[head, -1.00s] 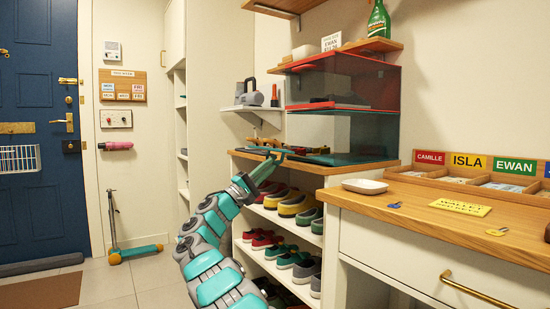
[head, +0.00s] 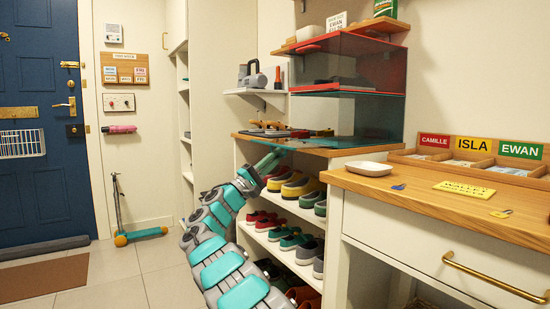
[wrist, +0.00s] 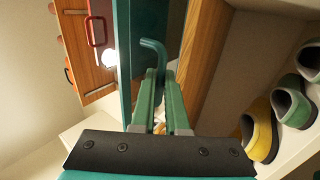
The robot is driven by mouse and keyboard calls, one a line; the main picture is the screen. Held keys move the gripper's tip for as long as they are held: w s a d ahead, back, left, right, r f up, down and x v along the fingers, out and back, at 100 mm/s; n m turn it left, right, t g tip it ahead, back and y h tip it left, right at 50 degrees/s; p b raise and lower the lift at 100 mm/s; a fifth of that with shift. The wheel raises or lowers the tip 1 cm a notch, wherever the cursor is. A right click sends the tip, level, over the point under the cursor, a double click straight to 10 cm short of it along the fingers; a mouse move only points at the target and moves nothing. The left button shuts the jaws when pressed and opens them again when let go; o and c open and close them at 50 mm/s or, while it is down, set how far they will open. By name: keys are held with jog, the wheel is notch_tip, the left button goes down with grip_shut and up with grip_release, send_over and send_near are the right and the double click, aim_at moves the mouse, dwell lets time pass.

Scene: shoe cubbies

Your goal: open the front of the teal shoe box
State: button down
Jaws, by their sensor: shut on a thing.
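The teal shoe box (head: 383,120) stands on the wooden top of the shoe rack, under a red box (head: 375,70). Both have see-through walls. A teal panel (wrist: 125,75) shows nearly edge-on in the wrist view, beside the wooden edge of the rack top. It looks like the box's front, swung down and outward; its exact angle is hard to tell. A teal hooked handle (wrist: 155,48) reaches between my fingers. My gripper (head: 276,156) is shut on this handle, just in front of and below the rack top's front edge. My wrist hides part of the handle.
The rack top (head: 300,142) has shelves of several shoes (head: 297,187) below it, close to my arm. A counter (head: 420,190) with a white dish (head: 369,168) and name-tagged tray stands at the right. The floor (head: 145,265) is open at the left.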

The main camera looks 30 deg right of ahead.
jog(key=c, duration=0.9)
grip_release()
jog(key=shift+s+d+f, duration=0.15)
jog(key=shift+d+f, duration=0.05)
jog(key=shift+d, duration=0.3)
jog(key=shift+c, duration=0.2)
jog(key=shift+a, duration=0.1)
jog(key=shift+a, duration=0.15)
jog(key=v, duration=0.7)
jog(key=shift+a+p, duration=0.3)
jog(key=shift+f, duration=0.1)
